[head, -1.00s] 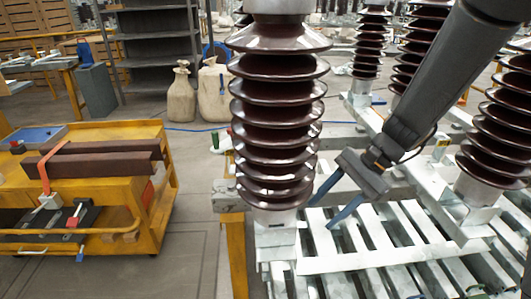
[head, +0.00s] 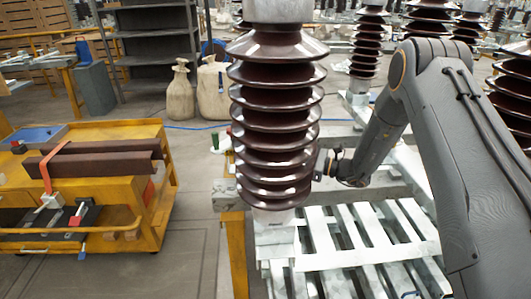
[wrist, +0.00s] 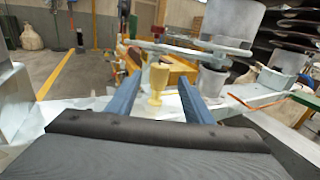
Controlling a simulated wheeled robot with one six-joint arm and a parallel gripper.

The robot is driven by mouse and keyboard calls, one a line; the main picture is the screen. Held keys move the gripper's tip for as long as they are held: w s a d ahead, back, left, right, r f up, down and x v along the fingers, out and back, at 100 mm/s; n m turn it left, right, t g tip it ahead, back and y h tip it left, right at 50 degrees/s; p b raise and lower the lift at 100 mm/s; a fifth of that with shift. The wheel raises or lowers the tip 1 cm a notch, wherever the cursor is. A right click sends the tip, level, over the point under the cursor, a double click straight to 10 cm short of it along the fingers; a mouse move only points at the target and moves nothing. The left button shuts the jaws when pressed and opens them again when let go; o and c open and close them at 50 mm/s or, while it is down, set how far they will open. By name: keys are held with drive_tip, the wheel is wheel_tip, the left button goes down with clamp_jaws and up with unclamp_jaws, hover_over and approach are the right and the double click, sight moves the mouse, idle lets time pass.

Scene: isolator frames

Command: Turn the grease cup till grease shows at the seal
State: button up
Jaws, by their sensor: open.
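A small yellow cup-shaped fitting (wrist: 158,78), which looks like the grease cup, stands upright in the middle of the wrist view. My gripper (wrist: 157,57) is open, with one blue finger on each side of it. A gap shows between the cup and each finger, and nothing is held. I cannot make out a seal or any grease. In the head view the brown ribbed insulator (head: 276,120) hides my fingers and the cup; only my wrist shows at its right side.
Grey metal arms (wrist: 200,45) and a round grey post (wrist: 232,22) lie beyond the cup. In the head view a slatted pale frame (head: 345,258) is under my arm. A yellow cart (head: 150,205) stands at the left, with open floor between.

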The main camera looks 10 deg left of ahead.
drive_tip(key=a, duration=0.4)
drive_tip(key=w+a+p, duration=0.1)
drive_tip(key=a, duration=0.1)
drive_tip(key=c, duration=1)
